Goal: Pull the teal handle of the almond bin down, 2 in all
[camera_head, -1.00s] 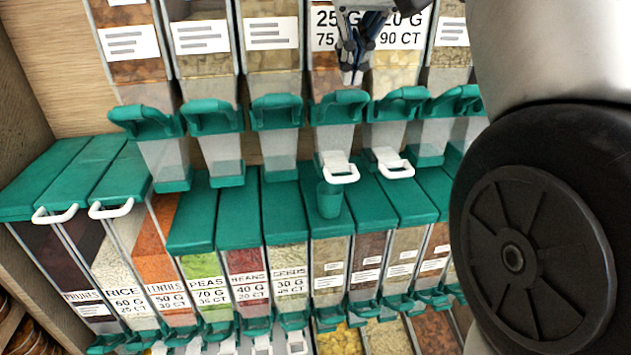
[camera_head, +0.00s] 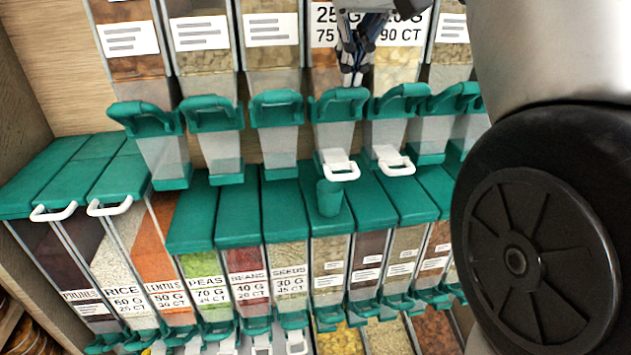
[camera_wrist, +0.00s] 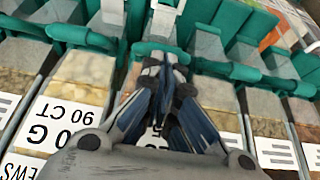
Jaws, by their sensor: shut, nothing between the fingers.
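The bin I take for the almond bin stands in the upper row. Its label (camera_head: 324,33) shows 25 G and 75 CT; the name is not visible. Its teal handle (camera_head: 338,104) sticks out at the bin's lower front, at about the height of the neighbouring handles; it also shows in the wrist view (camera_wrist: 152,50). My gripper (camera_head: 351,83) is shut and empty, fingers pointing down, just above the handle's right part. In the wrist view my gripper (camera_wrist: 167,60) overlaps the handle's edge; I cannot tell whether they touch. A teal cup (camera_head: 330,199) stands below the spout.
Neighbouring teal handles (camera_head: 276,108) and (camera_head: 400,101) sit close on both sides. A white latch (camera_head: 341,171) sticks out under the almond bin. The lower row's teal lids (camera_head: 283,207) form a ledge beneath. My arm covers the right side.

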